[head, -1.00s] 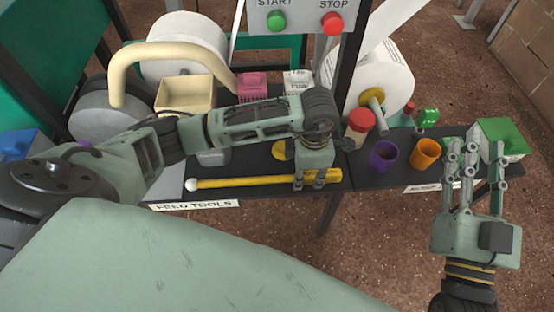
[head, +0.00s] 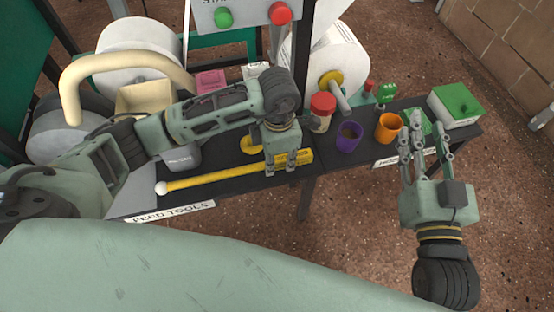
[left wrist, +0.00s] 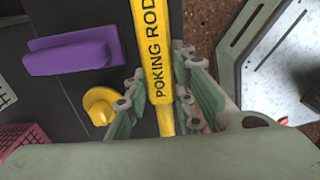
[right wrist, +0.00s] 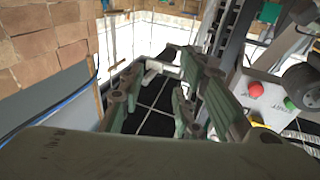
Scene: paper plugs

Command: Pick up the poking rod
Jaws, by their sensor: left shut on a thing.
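The poking rod (head: 215,178) is a long yellow rod with a white ball tip at its left end, along the front edge of the black feed tools table. My left gripper (head: 287,165) is shut on its thicker right part, coming from above. In the left wrist view the rod (left wrist: 154,60), lettered POKING ROD, runs between the fingers of my left gripper (left wrist: 158,105). I cannot tell whether it is lifted off the table. My right gripper (head: 427,135) is open and empty, in front of the right table; its spread fingers (right wrist: 150,95) show in the right wrist view.
On the right table stand a purple cup (head: 348,138), an orange cup (head: 388,128), a red-lidded jar (head: 322,112) and a green-lidded box (head: 455,105). A beige bin (head: 145,98) and pink basket (head: 210,80) stand behind my left arm.

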